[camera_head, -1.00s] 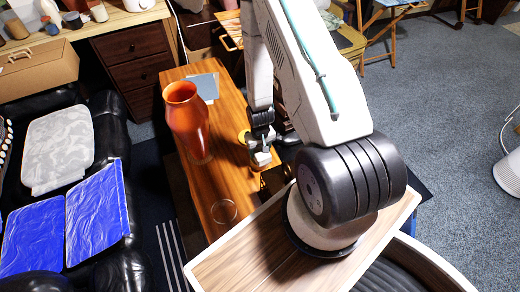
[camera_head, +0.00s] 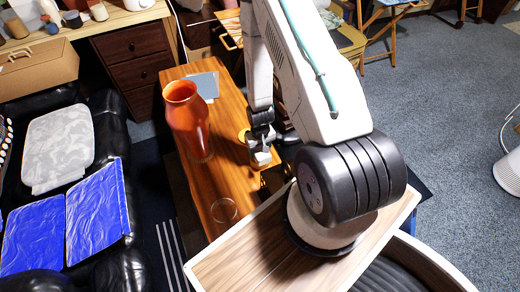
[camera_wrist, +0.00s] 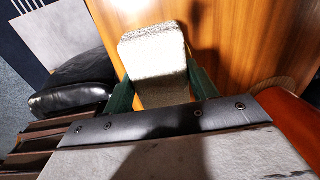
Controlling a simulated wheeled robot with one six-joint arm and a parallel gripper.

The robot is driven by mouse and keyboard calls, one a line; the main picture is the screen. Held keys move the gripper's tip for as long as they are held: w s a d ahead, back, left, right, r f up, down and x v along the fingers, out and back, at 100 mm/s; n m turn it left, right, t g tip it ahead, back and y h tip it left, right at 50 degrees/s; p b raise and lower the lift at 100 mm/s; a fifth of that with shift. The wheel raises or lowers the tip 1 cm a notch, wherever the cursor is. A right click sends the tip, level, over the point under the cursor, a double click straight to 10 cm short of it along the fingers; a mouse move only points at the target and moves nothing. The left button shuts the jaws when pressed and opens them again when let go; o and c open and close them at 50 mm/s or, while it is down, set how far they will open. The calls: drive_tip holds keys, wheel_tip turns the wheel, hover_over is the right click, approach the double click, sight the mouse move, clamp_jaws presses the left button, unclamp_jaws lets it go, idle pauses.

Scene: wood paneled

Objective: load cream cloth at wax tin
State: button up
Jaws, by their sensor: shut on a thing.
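My gripper (camera_wrist: 158,70) shows in the wrist view with its two green fingers closed on a pale, speckled cream cloth (camera_wrist: 153,50), which looks like a folded block. In the head view my gripper (camera_head: 262,160) is over the right side of the wooden table (camera_head: 180,75), beside the orange vase. The cloth is small and hard to make out there. A yellow round thing (camera_head: 242,136) is partly hidden behind my arm; I cannot tell whether it is the wax tin. I cannot tell from the wrist view whether the cloth touches the table.
A tall orange vase (camera_head: 187,118) stands left of my gripper. A clear round outline (camera_head: 224,211) lies at the table's near end. A grey flat sheet (camera_head: 205,86) lies at the far end. A black sofa (camera_head: 112,130) stands to the left.

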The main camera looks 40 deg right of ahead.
sight(260, 149)
idle(0.4)
drive_tip(key=shift+r, duration=3.45)
